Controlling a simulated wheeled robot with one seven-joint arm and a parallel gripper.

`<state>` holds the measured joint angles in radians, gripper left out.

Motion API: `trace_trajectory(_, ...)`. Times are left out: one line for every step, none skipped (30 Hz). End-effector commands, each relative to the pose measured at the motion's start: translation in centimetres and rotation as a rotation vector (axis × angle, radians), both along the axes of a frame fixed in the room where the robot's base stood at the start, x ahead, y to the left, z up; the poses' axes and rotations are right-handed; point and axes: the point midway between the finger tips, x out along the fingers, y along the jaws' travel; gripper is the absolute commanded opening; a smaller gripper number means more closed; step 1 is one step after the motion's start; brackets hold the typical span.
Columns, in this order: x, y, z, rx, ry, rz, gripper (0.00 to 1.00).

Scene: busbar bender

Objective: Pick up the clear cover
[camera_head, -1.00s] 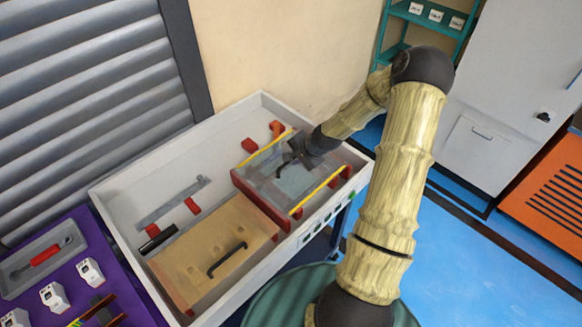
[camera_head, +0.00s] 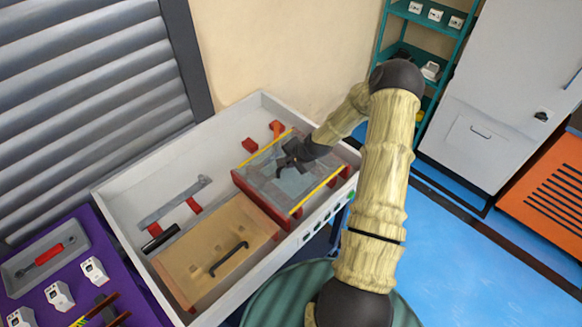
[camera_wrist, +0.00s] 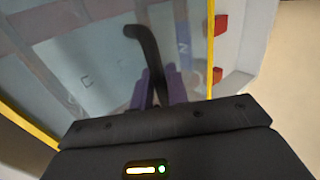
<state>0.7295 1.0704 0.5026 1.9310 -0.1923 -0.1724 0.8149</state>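The clear cover (camera_head: 288,183) is a see-through panel with yellow edge strips. It lies over the red-sided unit in the right part of the pale tray, and its surface fills much of the wrist view (camera_wrist: 75,75). Its black curved handle (camera_wrist: 147,42) rises between my gripper's fingers. My gripper (camera_head: 288,160) is at the middle of the cover, over the handle. In the wrist view, the gripper's fingers (camera_wrist: 160,88) are close together on both sides of the handle and look shut on it. The exact contact is partly hidden by the gripper body.
The pale tray (camera_head: 125,187) has raised walls around the cover. A tan cover (camera_head: 215,250) with a black handle lies to its left. Red blocks (camera_head: 250,145) and a grey bar (camera_head: 175,203) lie behind. A purple table (camera_head: 120,285) stands at the left.

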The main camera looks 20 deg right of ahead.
Motion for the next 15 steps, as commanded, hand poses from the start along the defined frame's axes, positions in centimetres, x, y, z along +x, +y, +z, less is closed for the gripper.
trace_trajectory(-0.01,-0.01,0.02,0.000,0.000,0.000,0.16)
trace_trajectory(-0.01,-0.01,0.02,0.000,0.000,0.000,0.16)
trace_trajectory(-0.01,-0.01,0.02,0.000,0.000,0.000,0.16)
trace_trajectory(-0.01,-0.02,0.02,0.000,0.000,0.000,0.16)
trace_trajectory(-0.01,-0.02,0.02,0.000,0.000,0.000,0.12)
trace_trajectory(-0.02,-0.03,0.02,0.000,0.000,0.000,0.04)
trace_trajectory(-0.02,-0.03,0.02,0.000,0.000,0.000,0.00)
trace_trajectory(-0.02,-0.03,0.02,0.000,0.000,0.000,0.00)
trace_trajectory(-0.02,-0.03,0.02,0.000,0.000,0.000,0.00)
trace_trajectory(-0.02,-0.03,0.02,0.000,0.000,0.000,0.00)
trace_trajectory(0.03,-0.03,0.10,0.000,-0.001,-0.001,0.00)
trace_trajectory(0.03,-0.03,0.10,0.000,-0.001,-0.001,0.00)
trace_trajectory(0.04,-0.04,0.10,0.000,-0.001,-0.001,0.00)
trace_trajectory(0.03,-0.03,0.10,0.000,-0.001,-0.001,0.00)
trace_trajectory(0.03,-0.03,0.10,0.000,-0.001,-0.001,0.00)
